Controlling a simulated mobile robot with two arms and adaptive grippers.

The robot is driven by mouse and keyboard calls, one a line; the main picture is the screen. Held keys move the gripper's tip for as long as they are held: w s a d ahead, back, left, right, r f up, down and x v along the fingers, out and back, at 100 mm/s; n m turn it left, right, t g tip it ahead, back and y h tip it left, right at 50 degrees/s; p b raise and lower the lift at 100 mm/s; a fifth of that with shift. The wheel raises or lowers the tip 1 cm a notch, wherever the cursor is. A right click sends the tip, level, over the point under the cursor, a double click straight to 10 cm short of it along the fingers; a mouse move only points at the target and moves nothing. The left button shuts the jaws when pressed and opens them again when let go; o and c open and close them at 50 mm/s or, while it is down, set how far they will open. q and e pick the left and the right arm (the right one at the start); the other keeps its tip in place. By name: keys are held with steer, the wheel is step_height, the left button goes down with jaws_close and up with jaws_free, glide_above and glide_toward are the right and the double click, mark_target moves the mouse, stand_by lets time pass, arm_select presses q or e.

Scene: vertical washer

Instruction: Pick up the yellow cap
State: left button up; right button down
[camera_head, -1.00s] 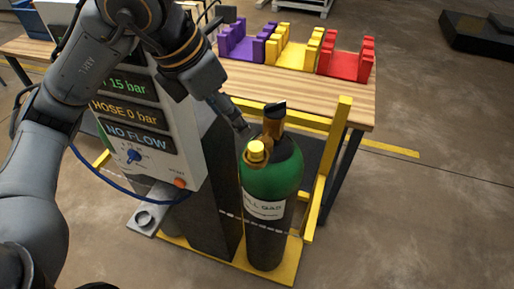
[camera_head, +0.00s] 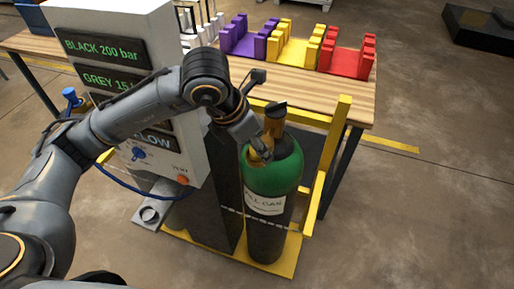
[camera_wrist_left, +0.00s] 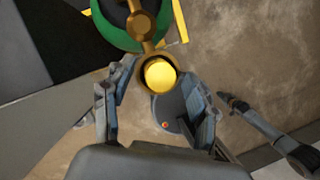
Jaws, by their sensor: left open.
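The yellow cap (camera_wrist_left: 160,74) shows in the left wrist view as a round yellow face on the brass valve (camera_wrist_left: 140,24) of the green-topped gas cylinder (camera_head: 280,177). My left gripper (camera_wrist_left: 158,98) is open, with one finger on either side of the cap and a gap visible on both sides. In the head view my left gripper (camera_head: 262,146) is at the valve on top of the cylinder and hides most of the cap. The cylinder stands upright.
A yellow frame (camera_head: 342,140) stands right of the cylinder. A panel cabinet (camera_head: 110,30) with lit readouts is on the left. Behind is a wooden table (camera_head: 300,88) with purple (camera_head: 240,45), yellow (camera_head: 292,52) and red (camera_head: 345,65) racks.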

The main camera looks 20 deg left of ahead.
arm_select(q)
steer(key=shift+c, duration=0.2)
jaws_close()
